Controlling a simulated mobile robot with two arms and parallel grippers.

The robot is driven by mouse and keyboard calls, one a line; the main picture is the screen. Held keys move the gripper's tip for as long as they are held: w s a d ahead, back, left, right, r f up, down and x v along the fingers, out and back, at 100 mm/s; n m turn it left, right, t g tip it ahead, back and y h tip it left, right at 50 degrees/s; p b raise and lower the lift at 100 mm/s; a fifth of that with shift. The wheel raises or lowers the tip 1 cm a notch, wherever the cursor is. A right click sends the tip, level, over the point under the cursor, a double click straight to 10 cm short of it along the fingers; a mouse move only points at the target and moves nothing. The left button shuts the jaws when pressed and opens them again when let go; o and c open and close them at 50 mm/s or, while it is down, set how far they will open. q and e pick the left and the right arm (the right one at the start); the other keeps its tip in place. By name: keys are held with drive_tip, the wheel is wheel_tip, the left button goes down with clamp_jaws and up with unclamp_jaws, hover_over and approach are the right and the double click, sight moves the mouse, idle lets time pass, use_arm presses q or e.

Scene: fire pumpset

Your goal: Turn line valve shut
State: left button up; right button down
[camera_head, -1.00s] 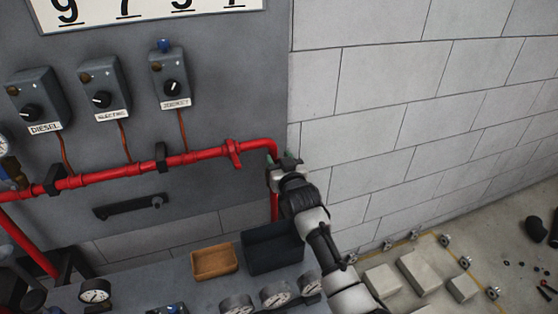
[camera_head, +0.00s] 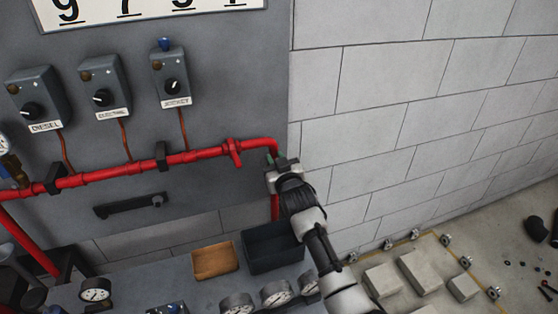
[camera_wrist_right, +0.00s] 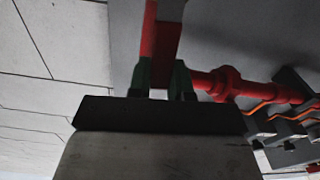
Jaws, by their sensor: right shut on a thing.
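A red pipe line (camera_head: 110,172) runs along the grey panel and bends down at its right end. My right gripper (camera_head: 281,161) is at this bend, its dark green fingertips against the red part there. In the right wrist view, the fingers (camera_wrist_right: 163,80) are closed around a red piece (camera_wrist_right: 160,38), which I take to be the line valve. Its handle shape is mostly hidden by the gripper. A red fitting (camera_head: 234,152) sits on the pipe just left of the bend. My left gripper is not in view.
Three control boxes, including the diesel box (camera_head: 38,95), hang above the pipe. An orange-brown tray (camera_head: 214,261) and a dark bin (camera_head: 270,266) stand below, beside several gauges (camera_head: 274,293). A pale block wall (camera_head: 410,110) rises close on the right.

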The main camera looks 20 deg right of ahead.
drive_tip(key=a+f+n+b, duration=0.8)
drive_tip(key=f+n+b, duration=0.1)
drive_tip(key=n, duration=0.7)
drive_tip(key=shift+s+a+f+n, duration=0.15)
drive_tip(key=shift+a+f+n, duration=0.1)
drive_tip(key=shift+f+n, duration=0.15)
idle(0.3)
drive_tip(key=c, duration=1)
unclamp_jaws()
drive_tip(key=s, duration=1.1)
drive_tip(key=shift+d, duration=0.2)
drive_tip(key=shift+w, duration=0.1)
